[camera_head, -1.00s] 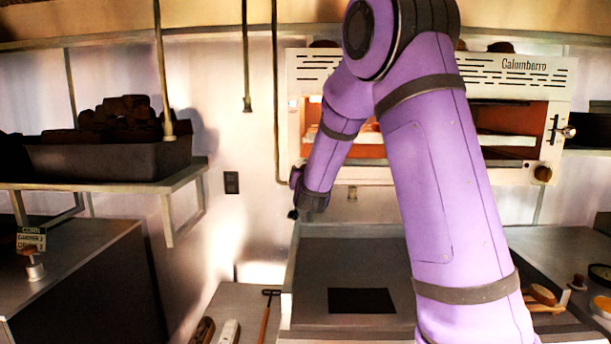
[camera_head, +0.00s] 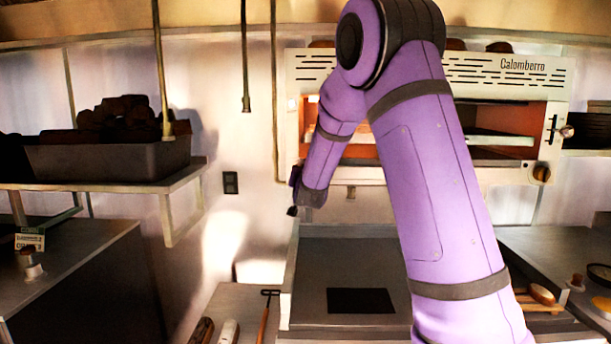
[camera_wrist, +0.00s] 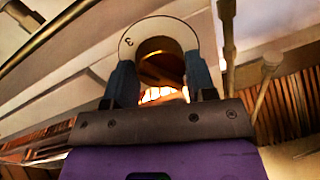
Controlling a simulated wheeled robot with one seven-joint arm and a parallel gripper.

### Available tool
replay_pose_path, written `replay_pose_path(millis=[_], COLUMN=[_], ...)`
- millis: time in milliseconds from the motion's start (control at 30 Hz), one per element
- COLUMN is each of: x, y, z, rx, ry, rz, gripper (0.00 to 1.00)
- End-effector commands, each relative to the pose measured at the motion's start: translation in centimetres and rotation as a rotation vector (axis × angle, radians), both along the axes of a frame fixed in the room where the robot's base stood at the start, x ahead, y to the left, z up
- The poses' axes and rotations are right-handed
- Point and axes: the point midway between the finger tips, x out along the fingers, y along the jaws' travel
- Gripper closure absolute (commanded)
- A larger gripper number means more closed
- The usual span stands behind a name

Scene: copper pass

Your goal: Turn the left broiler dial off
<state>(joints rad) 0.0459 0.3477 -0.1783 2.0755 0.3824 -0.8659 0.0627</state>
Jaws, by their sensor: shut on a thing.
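The broiler (camera_head: 490,68) is a cream box marked "Calomberro" on the back wall, glowing orange inside. Its left dial (camera_wrist: 160,50) shows in the wrist view as a brass-coloured knob in front of a white round plate with a "3" on it. My gripper (camera_wrist: 159,70) has one finger on each side of this knob and is shut on it. In the head view, my gripper (camera_head: 294,208) is at the broiler's lower left, and the left dial is hidden there by my arm. The right dial (camera_head: 542,173) is at the broiler's lower right.
A metal counter with a raised rim (camera_head: 340,260) lies below the broiler. A dark pan (camera_head: 110,160) stands on the left shelf (camera_head: 185,180). Thin rods (camera_head: 246,60) hang at the upper left.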

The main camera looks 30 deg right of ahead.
Motion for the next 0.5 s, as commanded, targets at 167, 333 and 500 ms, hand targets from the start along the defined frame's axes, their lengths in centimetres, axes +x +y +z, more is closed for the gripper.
replay_pose_path(millis=[167,333,500], x=[-0.01,0.01,0.01], y=[0.02,0.08,0.10], z=[0.01,0.04,0.07], rx=[-0.037,-0.116,-0.234], ry=[0.025,0.078,0.158], rz=[0.000,0.001,0.001], gripper=[0.73,0.73,0.73])
